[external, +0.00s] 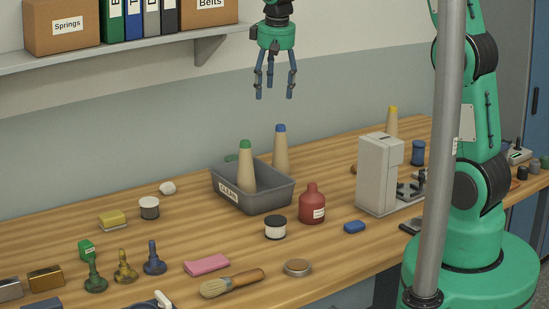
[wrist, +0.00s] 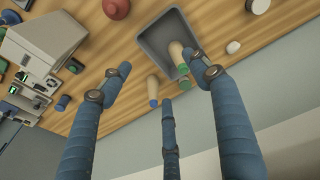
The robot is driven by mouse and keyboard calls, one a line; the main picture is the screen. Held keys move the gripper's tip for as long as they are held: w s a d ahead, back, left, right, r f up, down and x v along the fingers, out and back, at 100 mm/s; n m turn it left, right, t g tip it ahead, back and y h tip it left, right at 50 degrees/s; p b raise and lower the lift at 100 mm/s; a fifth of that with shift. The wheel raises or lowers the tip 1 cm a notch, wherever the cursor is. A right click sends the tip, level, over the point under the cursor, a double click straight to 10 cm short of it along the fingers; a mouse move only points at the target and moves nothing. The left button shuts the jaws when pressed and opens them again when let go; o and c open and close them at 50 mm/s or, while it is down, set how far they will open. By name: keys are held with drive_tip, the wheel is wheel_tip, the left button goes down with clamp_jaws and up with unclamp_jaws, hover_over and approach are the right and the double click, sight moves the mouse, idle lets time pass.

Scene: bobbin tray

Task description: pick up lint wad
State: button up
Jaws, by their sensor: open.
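A small whitish lump, which looks like the lint wad (external: 168,188), lies on the wooden bench left of the grey tray in the external view. In the wrist view the lint wad (wrist: 233,47) shows to the right of the tray. My three-fingered gripper (external: 274,96) is open and empty, high above the back of the bench, to the right of the wad and well apart from it. In the wrist view my gripper (wrist: 162,75) has its fingers spread, with nothing between them in contact.
The grey tray (external: 253,206), labelled CLEAN, holds a green-topped cone (external: 246,170). A blue-topped cone (external: 281,150) stands behind it. A white-lidded jar (external: 149,208) and yellow sponge (external: 112,221) are near the wad. A shelf (external: 130,47) with boxes and binders juts out upper left.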

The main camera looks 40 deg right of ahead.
drive_tip(key=w+a+f+g+p, duration=0.1)
drive_tip(key=w+a+f, duration=0.1)
drive_tip(key=w+f, duration=0.25)
drive_tip(key=w+a+f+p, duration=0.1)
drive_tip(key=w+a+f, duration=0.2)
drive_tip(key=w+f, duration=0.15)
drive_tip(key=n+y+p, duration=0.1)
drive_tip(key=n+p, duration=0.2)
drive_tip(key=p, duration=0.4)
hover_over(170, 182)
drive_tip(key=f, duration=2)
drive_tip(key=shift+s+d, duration=0.15)
drive_tip(key=shift+s, duration=0.15)
drive_tip(key=shift+f, duration=0.25)
drive_tip(key=shift+w+f, duration=0.15)
drive_tip(key=shift+f, duration=1)
drive_tip(key=shift+w+f, duration=0.1)
drive_tip(key=shift+f, duration=1)
drive_tip(key=c, duration=0.8)
